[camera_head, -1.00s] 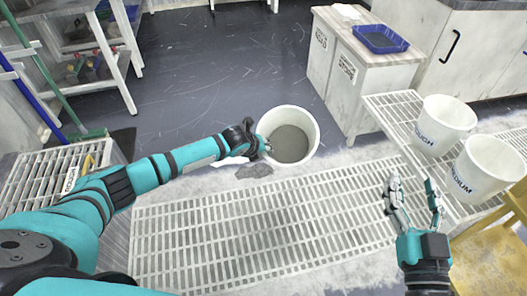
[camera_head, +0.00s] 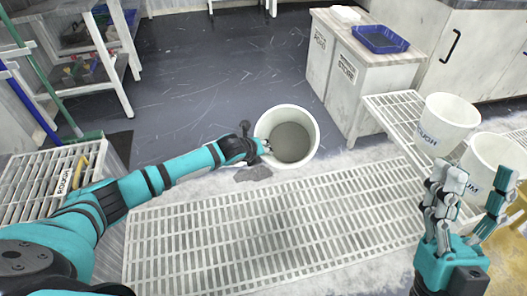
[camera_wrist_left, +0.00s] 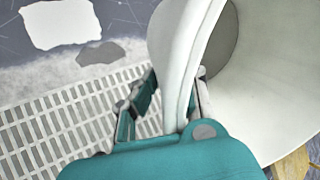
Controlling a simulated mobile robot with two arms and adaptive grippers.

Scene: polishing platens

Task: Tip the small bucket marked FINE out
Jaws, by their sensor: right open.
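A white bucket (camera_head: 314,133) with grey matter inside is at the middle of the head view, its mouth facing up toward me. No marking shows on its visible side, so I cannot read FINE. My left gripper (camera_head: 262,147) is at its left rim. In the left wrist view my left gripper (camera_wrist_left: 168,98) has fingers on both sides of the bucket wall (camera_wrist_left: 185,50) and is shut on it. My right gripper (camera_head: 474,178) is open and empty, in front of a white bucket marked MEDIUM (camera_head: 500,155), covering part of its label.
A bucket marked ROUGH (camera_head: 447,122) stands beside the MEDIUM one on a slatted shelf (camera_head: 388,108) at right. A cabinet (camera_head: 350,75) carries a blue tray (camera_head: 380,40). A floor grating (camera_head: 260,235) lies in front. Dark floor behind the held bucket is clear.

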